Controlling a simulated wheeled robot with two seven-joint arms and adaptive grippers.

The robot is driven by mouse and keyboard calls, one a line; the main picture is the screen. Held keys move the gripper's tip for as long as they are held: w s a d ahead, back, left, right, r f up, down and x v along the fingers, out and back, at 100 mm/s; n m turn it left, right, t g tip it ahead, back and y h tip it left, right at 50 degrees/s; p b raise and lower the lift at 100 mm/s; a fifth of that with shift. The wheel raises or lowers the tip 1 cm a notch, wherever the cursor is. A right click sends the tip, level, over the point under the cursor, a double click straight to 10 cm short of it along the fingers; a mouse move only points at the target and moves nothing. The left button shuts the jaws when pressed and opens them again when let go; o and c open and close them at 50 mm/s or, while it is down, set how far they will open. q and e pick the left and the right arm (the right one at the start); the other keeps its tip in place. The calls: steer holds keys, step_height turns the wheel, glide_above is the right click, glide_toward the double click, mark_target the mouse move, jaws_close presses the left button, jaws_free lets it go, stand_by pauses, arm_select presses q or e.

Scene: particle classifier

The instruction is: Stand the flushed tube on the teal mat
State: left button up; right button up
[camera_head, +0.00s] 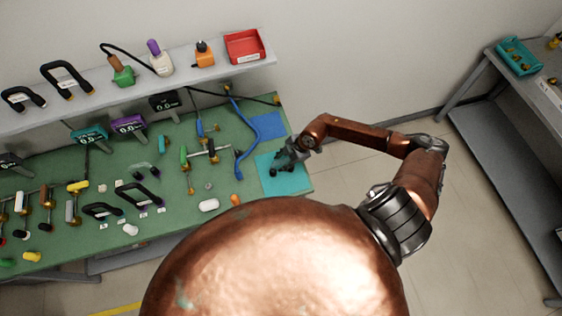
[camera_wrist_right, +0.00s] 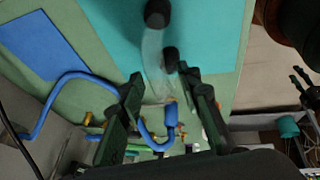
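A clear tube with black end pieces (camera_wrist_right: 154,50) shows in the right wrist view, over or on the teal mat (camera_wrist_right: 110,22). In the head view the teal mat (camera_head: 290,185) lies at the right end of the green bench. My right gripper (camera_head: 283,160) is low over this mat, with dark parts below it. In the wrist view its fingers (camera_wrist_right: 160,75) are spread apart. The tube's near end lies between or just beyond the fingertips, with visible gaps. I cannot tell whether the tube touches the mat. My left gripper is not in view.
A blue mat (camera_head: 268,127) and a blue hose (camera_head: 245,135) lie behind the teal mat. A valve assembly (camera_head: 205,154), a white capsule-shaped piece (camera_head: 209,205) and an orange piece (camera_head: 236,200) are left of it. A shelf with a red tray (camera_head: 245,46) runs above.

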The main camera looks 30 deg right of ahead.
arm_select(q)
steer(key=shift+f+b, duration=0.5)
steer(key=shift+b, duration=0.05)
arm_select(e)
steer(key=v, duration=1.2)
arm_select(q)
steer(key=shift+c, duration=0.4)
arm_select(e)
steer(key=shift+a, duration=0.1)
